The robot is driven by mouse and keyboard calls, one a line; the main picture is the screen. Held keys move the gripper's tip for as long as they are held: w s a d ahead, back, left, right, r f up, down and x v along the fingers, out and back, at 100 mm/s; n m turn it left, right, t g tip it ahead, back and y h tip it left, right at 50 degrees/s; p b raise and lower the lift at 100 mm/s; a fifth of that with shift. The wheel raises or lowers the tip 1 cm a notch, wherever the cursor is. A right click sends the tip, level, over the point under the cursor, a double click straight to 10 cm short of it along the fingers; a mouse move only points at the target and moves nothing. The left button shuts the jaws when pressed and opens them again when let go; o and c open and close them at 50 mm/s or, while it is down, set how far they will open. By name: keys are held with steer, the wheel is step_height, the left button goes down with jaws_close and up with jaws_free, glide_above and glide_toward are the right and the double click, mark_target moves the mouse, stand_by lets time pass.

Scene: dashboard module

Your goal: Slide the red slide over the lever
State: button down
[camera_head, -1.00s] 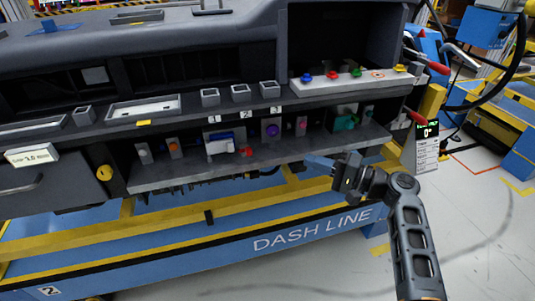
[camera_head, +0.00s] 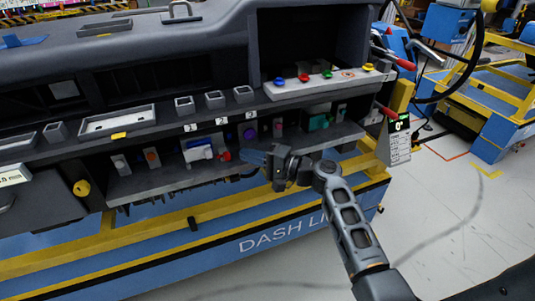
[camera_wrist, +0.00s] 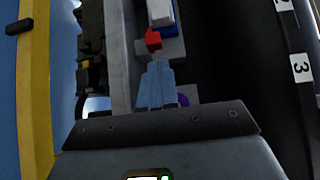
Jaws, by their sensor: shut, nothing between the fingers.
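The red slide (camera_head: 225,156) is a small red block on the lower shelf of the dashboard. It sits at the right end of a white and blue fixture (camera_head: 198,151), which may be the lever. In the wrist view the red slide (camera_wrist: 153,40) lies just ahead of my fingertips, with the white block (camera_wrist: 160,13) beyond it. My gripper (camera_head: 244,157) is shut and empty, pointing left along the shelf. Its closed blue fingers (camera_wrist: 157,68) are close to the red slide, and I cannot tell whether they touch it.
A purple knob (camera_head: 249,134) stands on the shelf near my fingers and partly shows behind them in the wrist view. The shelf's front edge (camera_head: 150,190) runs below. Numbered sockets (camera_head: 215,99) and a white button panel (camera_head: 320,83) are above.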

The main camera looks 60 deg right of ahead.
mark_target(227, 158)
steer(key=shift+w+a, duration=0.55)
steer(key=shift+a, duration=0.25)
steer(key=shift+w+a, duration=0.6)
steer(key=shift+a, duration=0.35)
